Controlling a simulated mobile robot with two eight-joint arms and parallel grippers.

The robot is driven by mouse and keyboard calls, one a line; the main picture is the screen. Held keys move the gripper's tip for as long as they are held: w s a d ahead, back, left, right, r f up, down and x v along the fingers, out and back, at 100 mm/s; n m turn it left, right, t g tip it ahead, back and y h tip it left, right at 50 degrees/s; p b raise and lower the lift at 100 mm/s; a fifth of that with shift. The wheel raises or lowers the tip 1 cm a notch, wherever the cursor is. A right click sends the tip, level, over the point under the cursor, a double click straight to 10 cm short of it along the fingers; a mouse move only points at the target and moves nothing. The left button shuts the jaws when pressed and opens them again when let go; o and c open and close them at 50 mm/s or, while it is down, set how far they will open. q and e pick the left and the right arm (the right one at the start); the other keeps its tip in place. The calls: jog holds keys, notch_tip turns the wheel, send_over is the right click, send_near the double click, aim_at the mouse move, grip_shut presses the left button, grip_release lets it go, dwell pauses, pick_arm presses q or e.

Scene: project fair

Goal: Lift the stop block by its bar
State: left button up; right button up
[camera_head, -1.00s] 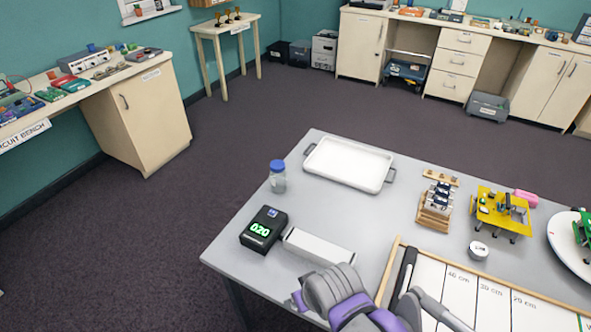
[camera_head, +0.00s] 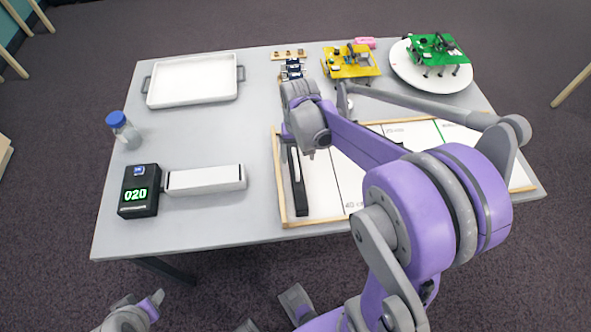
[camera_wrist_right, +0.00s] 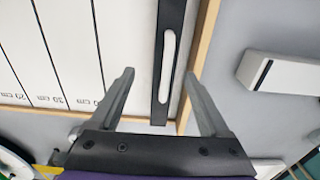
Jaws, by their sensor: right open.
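The stop block (camera_head: 299,184) is a long black piece lying on the white lined board (camera_head: 322,188), near its left end. A slim white bar (camera_wrist_right: 168,57) runs along its top in the right wrist view, where the black block (camera_wrist_right: 174,22) also shows. My right gripper (camera_head: 297,155) is over the far part of the block, fingers pointing down. In the wrist view its open fingers (camera_wrist_right: 158,76) stand apart, one on each side of the block's line, with nothing between them gripped. My arm partly hides the block's far end. The jaws of my left gripper do not show.
A black display box (camera_head: 139,191) reading 020 and a white bar-shaped unit (camera_head: 205,180) stand left of the board. A white tray (camera_head: 193,80), a blue-capped jar (camera_head: 124,131) and yellow (camera_head: 352,62) and green (camera_head: 437,48) models stand around.

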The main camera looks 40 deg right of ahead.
jog(key=f, duration=0.5)
jog(key=shift+w+a+f, duration=0.2)
jog(key=shift+a+f, duration=0.15)
jog(key=shift+f, duration=0.05)
jog(key=shift+c, duration=0.2)
grip_shut()
